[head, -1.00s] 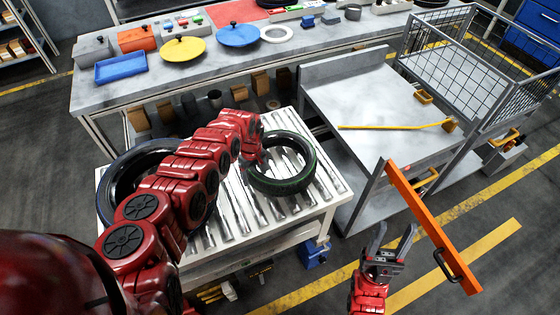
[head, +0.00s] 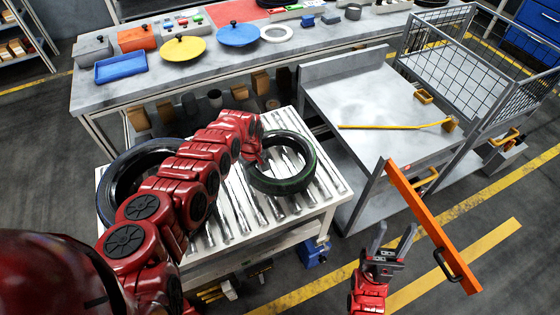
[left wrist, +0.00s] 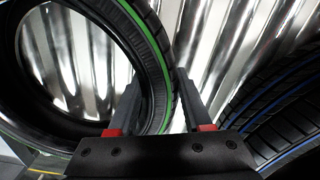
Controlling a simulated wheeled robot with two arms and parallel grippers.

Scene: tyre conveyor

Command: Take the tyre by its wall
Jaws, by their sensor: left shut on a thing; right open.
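The tyre with a green line (head: 288,186) lies on the ribbed metal top of the conveyor (head: 237,222); it also shows in the left wrist view (left wrist: 137,45). My left gripper (head: 256,162) is at the tyre's left side. In the left wrist view, the left gripper's fingers (left wrist: 160,90) stand on either side of the tyre's wall, one inside the ring and one outside, shut on it. The fingertips are partly hidden by the wall. My right gripper (head: 390,245) is open and empty, over the floor at the lower right.
A second tyre, with a blue line (head: 113,190), lies at the conveyor's left, partly behind my left arm; it is close at right in the left wrist view (left wrist: 290,115). A grey table (head: 370,105) stands right of the conveyor. An orange bar (head: 432,225) rises near my right gripper.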

